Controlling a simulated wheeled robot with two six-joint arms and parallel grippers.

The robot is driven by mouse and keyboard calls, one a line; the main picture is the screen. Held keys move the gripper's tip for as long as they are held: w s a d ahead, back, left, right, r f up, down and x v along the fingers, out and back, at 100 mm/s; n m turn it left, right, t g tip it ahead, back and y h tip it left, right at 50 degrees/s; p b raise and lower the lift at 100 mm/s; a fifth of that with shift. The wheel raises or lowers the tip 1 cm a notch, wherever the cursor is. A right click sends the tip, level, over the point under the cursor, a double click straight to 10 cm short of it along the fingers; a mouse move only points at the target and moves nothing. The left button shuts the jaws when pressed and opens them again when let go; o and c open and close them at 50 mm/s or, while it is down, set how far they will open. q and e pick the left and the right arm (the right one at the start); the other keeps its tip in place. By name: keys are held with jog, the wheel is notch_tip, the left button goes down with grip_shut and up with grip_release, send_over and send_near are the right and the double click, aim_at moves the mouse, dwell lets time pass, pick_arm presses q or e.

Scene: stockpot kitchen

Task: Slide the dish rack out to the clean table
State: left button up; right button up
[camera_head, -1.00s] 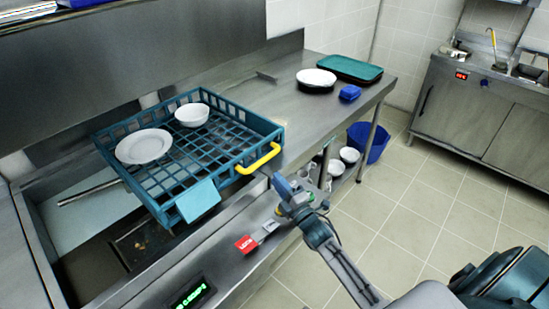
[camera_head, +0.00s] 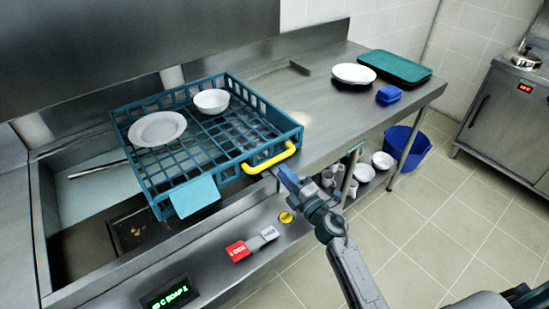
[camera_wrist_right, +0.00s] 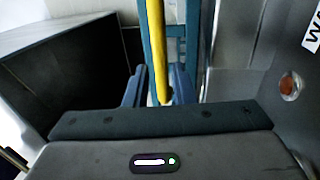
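The dish rack (camera_head: 205,145) is a teal plastic crate over the sink opening at the left. It holds a white plate (camera_head: 157,129) and a white bowl (camera_head: 211,101). Its yellow handle (camera_head: 268,158) is on the side facing the clean table (camera_head: 330,120). My right gripper (camera_head: 278,172) is at the handle's right-hand part. In the right wrist view the yellow handle (camera_wrist_right: 157,50) runs between the two fingers of my right gripper (camera_wrist_right: 158,88), which are apart, with a gap visible beside the handle. My left gripper is out of view.
A black pan-like dish with a white top (camera_head: 354,74), a green tray (camera_head: 395,67) and a blue box (camera_head: 389,94) stand at the table's far end. The table between them and the rack is mostly clear. A blue bucket (camera_head: 407,148) is on the floor.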

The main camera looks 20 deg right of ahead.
aim_at(274, 163)
jog(key=x, duration=0.6)
jog(key=shift+f+p, duration=0.1)
jog(key=shift+p, duration=0.3)
grip_shut()
